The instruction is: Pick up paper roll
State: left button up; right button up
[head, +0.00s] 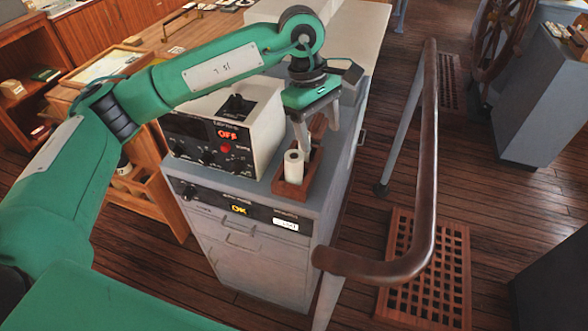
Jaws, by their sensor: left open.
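The paper roll (293,168) is a small white cylinder standing upright in a reddish wooden holder (291,190) on top of the grey cabinet. My left gripper (304,147) points down from above, directly over the holder. Its fingers are open, and their tips are close to the top of the roll. I cannot tell whether they touch it. My right gripper does not show.
A cream instrument box (263,127) with a red "OFF" display stands left of the holder. The grey cabinet (225,258) has drawers below. A brown handrail (425,175) curves close on the right. Wooden gratings (410,285) lie on the floor beyond.

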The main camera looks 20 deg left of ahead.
aim_at(294, 156)
pick_arm(q)
jog(key=w+a+r+y, duration=0.2)
jog(key=a+y, duration=0.1)
jog(key=a, duration=0.3)
jog(key=shift+t, duration=0.3)
jog(key=f+p, duration=0.3)
jog(key=f, duration=0.5)
jog(key=shift+d, duration=0.2)
jog(key=f+p, duration=0.2)
jog(key=s+f+p, duration=0.1)
jog(key=f, duration=0.1)
jog(key=shift+f+p, duration=0.35)
jog(key=shift+f, duration=0.05)
jog(key=shift+w+f, duration=0.15)
jog(key=shift+f, duration=0.2)
jog(key=shift+c, duration=0.5)
jog(key=c, duration=1.1)
